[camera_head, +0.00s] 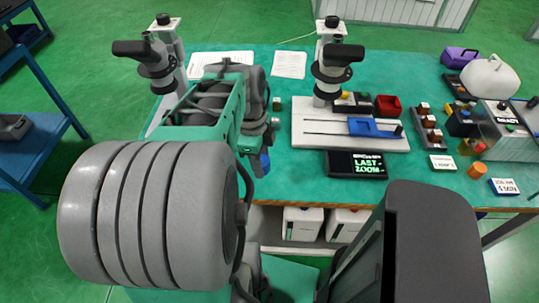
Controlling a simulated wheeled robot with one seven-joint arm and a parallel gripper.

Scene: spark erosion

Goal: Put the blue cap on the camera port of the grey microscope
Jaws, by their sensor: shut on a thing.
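My gripper (266,152) points down over the front part of the green table, just left of the white microscope's base. It is shut on a small blue thing (265,163), which seems to be the blue cap; my arm and fingers hide part of it. The grey microscope (168,64) stands at the left back, its upright top ending in a black piece (163,19). My arm hides much of its base. The gripper is to the right of and in front of this microscope, well apart from it.
A second, whiter microscope (328,70) stands on a pale base (310,140), with a blue tray (374,128) and a red box (388,106). A black display (356,164) lies in front. Several small items and a clear-sided box crowd the right side.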

